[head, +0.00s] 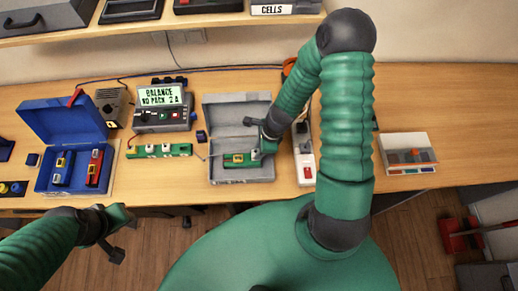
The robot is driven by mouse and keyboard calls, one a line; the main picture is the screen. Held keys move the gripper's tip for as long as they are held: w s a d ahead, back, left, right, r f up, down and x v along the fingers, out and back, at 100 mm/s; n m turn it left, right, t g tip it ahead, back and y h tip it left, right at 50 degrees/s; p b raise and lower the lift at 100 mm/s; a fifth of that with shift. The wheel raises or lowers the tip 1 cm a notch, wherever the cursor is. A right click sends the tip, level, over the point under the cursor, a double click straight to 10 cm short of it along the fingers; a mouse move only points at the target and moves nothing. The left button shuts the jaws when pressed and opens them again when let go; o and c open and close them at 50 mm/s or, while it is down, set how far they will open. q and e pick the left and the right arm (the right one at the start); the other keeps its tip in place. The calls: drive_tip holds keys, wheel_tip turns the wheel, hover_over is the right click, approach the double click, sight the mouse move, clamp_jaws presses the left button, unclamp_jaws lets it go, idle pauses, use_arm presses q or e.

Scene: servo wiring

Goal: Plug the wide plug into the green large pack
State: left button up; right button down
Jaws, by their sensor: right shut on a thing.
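A green pack (230,164) with a yellow and red label lies in the open grey case (263,173) at the middle of the bench. My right gripper (257,152) reaches down over the case and is shut at the pack's right end. A small whitish piece shows at its fingertips; I cannot make out whether this is the wide plug or whether it is seated in the pack. My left gripper (116,236) hangs in front of the bench's front edge, away from the pack; its jaw opening is unclear.
A balance charger (163,118) reads "BALANCE NO PACK 2A". A green board (146,152) with white sockets lies before it. A blue open case (66,125) with small packs stands left. A white power strip (305,165) stands right of the grey case.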

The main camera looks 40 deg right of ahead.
drive_tip(key=shift+a+f+b, duration=0.2)
drive_tip(key=shift+f+b, duration=0.15)
drive_tip(key=shift+f, duration=0.1)
drive_tip(key=shift+f, duration=0.1)
drive_tip(key=shift+f+b, duration=0.2)
drive_tip(key=shift+b, duration=0.1)
drive_tip(key=c, duration=1.1)
unclamp_jaws()
drive_tip(key=shift+c, duration=0.2)
drive_tip(key=shift+d, duration=0.1)
drive_tip(key=p+v, duration=0.1)
drive_tip(key=v, duration=1.5)
drive_tip(key=shift+r, duration=0.35)
